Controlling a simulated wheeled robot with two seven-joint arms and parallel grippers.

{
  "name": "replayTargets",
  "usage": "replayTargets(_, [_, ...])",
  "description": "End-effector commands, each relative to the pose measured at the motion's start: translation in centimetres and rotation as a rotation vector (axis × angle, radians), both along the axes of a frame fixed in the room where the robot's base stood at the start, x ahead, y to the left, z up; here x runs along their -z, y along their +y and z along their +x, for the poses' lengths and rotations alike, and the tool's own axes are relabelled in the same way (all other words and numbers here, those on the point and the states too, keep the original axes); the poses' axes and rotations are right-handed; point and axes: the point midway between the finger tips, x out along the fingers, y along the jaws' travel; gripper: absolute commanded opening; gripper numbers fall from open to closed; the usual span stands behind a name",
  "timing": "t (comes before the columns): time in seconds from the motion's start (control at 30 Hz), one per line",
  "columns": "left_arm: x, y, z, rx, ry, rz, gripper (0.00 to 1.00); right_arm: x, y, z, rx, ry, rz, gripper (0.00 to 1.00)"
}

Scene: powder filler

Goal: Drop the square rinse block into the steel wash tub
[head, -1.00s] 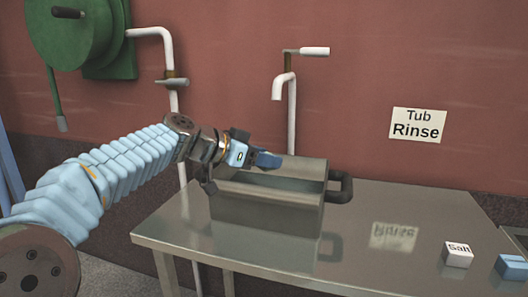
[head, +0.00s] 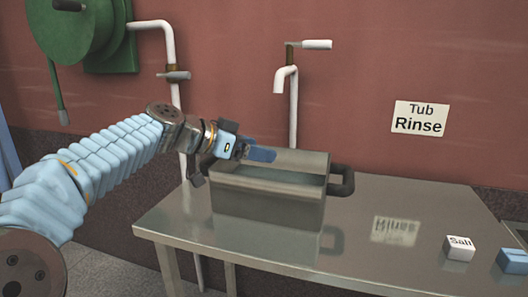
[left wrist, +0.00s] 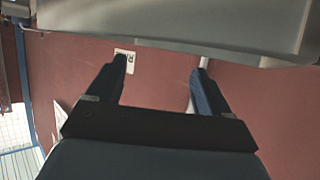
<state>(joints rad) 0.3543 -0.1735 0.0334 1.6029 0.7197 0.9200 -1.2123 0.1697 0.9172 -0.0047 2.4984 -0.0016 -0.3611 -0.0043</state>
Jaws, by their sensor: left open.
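The steel wash tub (head: 268,208) stands on the metal table, with a dark handle on its right side. My left gripper (head: 260,154) is at the tub's upper left, its blue fingers over the rear of the opening. In the left wrist view my left gripper (left wrist: 155,88) has its two fingers spread with nothing between them. A grey metal surface, probably the tub, fills the top of that view. I see no block marked as rinse; the tub's floor is hidden. My right gripper is out of view.
A white block marked Salt (head: 459,248) and a blue block (head: 513,262) sit at the table's right. A sign reading Tub Rinse (head: 420,119) hangs on the wall. A white tap (head: 291,95) rises behind the tub. The table (head: 360,255) is clear between tub and blocks.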

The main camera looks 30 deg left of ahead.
Motion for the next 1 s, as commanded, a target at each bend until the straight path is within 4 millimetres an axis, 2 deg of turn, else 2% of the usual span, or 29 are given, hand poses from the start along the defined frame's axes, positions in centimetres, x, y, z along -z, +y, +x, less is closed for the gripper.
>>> replayTargets(0.2, [-2.2, 2.4, -4.5, -0.002, -0.004, 0.001, 0.80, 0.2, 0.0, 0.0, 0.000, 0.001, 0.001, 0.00])
replayTargets(0.4, [-3.6, 4.0, -7.5, -0.001, -0.002, 0.001, 0.80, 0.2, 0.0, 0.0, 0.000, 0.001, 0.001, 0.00])
replayTargets(0.6, [-4.0, 4.6, -8.6, 0.000, 0.000, 0.000, 0.80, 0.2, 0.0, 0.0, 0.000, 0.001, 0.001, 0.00])
replayTargets(1.0, [-4.0, 4.6, -8.6, 0.000, 0.000, 0.000, 0.80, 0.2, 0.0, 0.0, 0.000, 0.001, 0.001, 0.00])
